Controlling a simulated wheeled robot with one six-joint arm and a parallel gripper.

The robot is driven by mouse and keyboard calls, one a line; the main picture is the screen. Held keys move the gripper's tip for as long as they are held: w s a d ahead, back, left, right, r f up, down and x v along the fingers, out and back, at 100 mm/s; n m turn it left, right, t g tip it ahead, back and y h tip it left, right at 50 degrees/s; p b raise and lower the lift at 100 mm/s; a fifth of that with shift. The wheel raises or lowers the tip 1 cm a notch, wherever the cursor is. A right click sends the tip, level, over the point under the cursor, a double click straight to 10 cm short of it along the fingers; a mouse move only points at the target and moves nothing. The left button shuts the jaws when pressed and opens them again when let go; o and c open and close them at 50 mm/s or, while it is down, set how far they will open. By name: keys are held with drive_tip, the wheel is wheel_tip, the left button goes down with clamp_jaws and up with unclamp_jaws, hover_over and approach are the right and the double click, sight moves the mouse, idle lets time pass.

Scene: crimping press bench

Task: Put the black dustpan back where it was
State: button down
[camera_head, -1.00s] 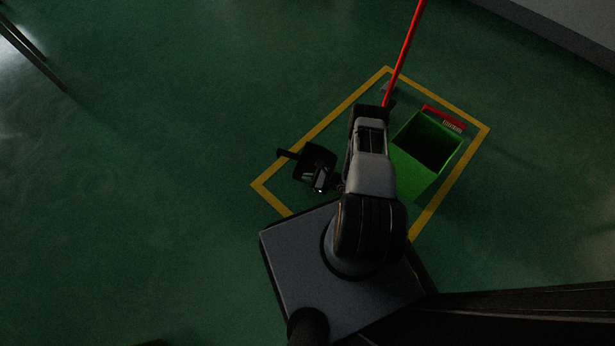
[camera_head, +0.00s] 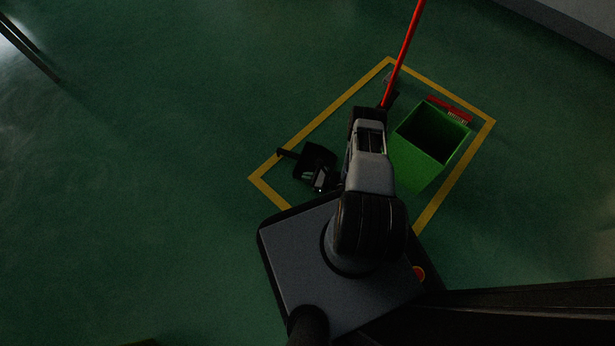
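The fingers are dark and partly hidden, so the exact grip does not show clearly. I cannot tell the dustpan's height above the floor.
A yellow outline (camera_head: 320,121) marks a rectangle on the green floor. A green open bin (camera_head: 417,165) stands in its right part, with a red brush (camera_head: 449,108) behind it. A long red pole (camera_head: 404,52) rises beyond my arm.

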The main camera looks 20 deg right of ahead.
drive_tip(key=shift+f, duration=0.7)
idle(0.4)
drive_tip(key=c, duration=1.2)
unclamp_jaws()
drive_tip(key=shift+c, duration=0.2)
drive_tip(key=shift+r, duration=0.65)
wheel_tip(320, 180, up, 7)
drive_tip(key=p, duration=0.5)
drive_tip(key=shift+p, duration=0.3)
drive_tip(key=w+r, duration=0.5)
drive_tip(key=r, duration=0.7)
drive_tip(key=w+d+r+n, duration=0.1)
drive_tip(key=w+r, duration=0.3)
drive_tip(key=r, duration=0.9)
drive_tip(key=shift+w+g+y+p, duration=0.3)
drive_tip(key=shift+w+g+y, duration=0.05)
drive_tip(key=shift+g+y, duration=0.05)
drive_tip(key=shift+r, duration=0.2)
